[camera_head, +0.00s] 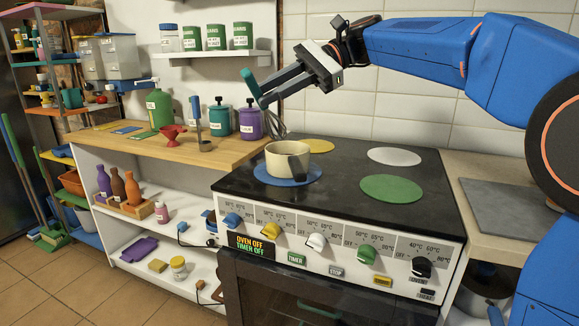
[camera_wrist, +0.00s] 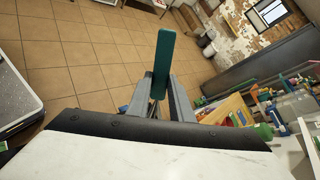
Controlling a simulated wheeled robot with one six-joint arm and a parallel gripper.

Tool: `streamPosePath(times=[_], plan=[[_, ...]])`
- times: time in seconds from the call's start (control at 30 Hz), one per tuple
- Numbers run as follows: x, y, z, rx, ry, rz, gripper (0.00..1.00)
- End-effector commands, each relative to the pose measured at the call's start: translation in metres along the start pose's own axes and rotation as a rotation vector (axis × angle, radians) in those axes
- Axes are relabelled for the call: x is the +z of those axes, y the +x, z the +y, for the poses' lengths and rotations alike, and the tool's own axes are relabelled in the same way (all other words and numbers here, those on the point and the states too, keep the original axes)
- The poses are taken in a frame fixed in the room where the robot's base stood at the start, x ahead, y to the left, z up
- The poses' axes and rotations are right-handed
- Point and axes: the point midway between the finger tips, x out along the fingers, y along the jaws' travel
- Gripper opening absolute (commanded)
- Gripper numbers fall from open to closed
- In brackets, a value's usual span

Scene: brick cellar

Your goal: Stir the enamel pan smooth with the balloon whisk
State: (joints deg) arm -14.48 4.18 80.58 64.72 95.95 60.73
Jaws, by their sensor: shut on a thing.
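The cream enamel pan (camera_head: 277,161) stands on the blue hob disc (camera_head: 283,181) at the left of the black cooktop. Its dark handle points toward the front; its contents cannot be made out. My gripper (camera_head: 265,97) is shut on the balloon whisk, whose teal handle (camera_head: 250,82) sticks up past the fingers. The wire head (camera_head: 276,123) hangs tilted above and left of the pan, apart from it. In the wrist view the teal handle (camera_wrist: 162,62) stands between the two grey fingers of my gripper (camera_wrist: 158,98); the wire head is hidden there.
Yellow, white and green discs on the cooktop (camera_head: 335,170) are empty. A wall shelf (camera_head: 215,56) with jars is behind.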

Motion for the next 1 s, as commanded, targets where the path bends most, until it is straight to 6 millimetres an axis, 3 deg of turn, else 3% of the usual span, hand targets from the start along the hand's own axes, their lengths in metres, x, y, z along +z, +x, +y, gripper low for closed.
streamPosePath(times=[0.27, 0.7, 1.0], plan=[[0.001, -0.001, -0.001, 0.0, 0.0, 0.0, 0.0], [0.025, -0.015, -0.017, 0.0, -0.002, 0.0, 0.0], [0.03, -0.017, -0.019, 0.0, 0.0, 0.0, 0.0]])
